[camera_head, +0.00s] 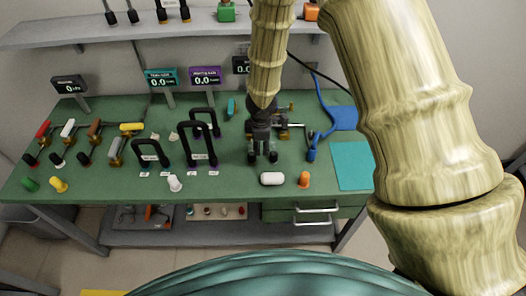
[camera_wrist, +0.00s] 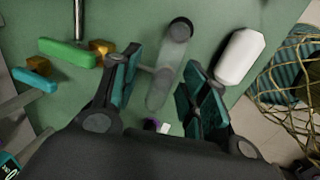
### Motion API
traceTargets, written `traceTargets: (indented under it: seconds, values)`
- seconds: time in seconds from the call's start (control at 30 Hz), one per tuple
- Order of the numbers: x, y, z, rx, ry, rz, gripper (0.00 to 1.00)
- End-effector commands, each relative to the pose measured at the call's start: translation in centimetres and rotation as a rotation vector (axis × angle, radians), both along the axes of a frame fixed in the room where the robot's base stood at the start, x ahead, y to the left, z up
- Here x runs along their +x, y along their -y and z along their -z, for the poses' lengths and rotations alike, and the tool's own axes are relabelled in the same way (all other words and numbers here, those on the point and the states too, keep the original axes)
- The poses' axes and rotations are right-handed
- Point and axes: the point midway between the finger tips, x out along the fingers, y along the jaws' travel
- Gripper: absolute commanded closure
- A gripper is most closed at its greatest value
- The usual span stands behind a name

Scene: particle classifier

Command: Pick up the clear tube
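The clear tube (camera_wrist: 164,80) is see-through with a dark round cap (camera_wrist: 181,29) at its far end in the wrist view. It appears between and beyond the fingers of my gripper (camera_wrist: 160,88), which is open. A gap shows on both sides of the tube, and I cannot tell how far above it the fingertips are. In the head view my gripper (camera_head: 262,157) points down over the right half of the green bench; I cannot make out the tube there.
A white capsule-shaped object (camera_head: 272,179) lies close by, also in the wrist view (camera_wrist: 240,57). An orange object (camera_head: 304,179) stands to its right. Black arched frames (camera_head: 198,145) stand to the left. A blue piece (camera_head: 343,118) and teal mat (camera_head: 352,165) lie to the right.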

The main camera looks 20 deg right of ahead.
Motion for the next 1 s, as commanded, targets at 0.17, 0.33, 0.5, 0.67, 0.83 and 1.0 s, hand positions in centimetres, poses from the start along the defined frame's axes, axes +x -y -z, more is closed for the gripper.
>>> traceTargets:
  seconds: [0.17, 0.33, 0.5, 0.67, 0.83, 1.0]
  values:
    - [0.0, 0.0, 0.0, 0.000, 0.000, 0.000, 0.87]
    - [0.0, 0.0, 0.0, 0.000, 0.000, 0.001, 1.00]
    - [0.0, 0.0, 0.0, 0.000, 0.000, 0.001, 1.00]
    - [0.0, 0.0, -0.4, 0.001, 0.001, 0.003, 1.00]
    - [0.0, 0.0, -1.3, 0.001, 0.001, 0.003, 1.00]
    - [0.0, 0.0, -2.2, 0.003, 0.001, 0.004, 1.00]
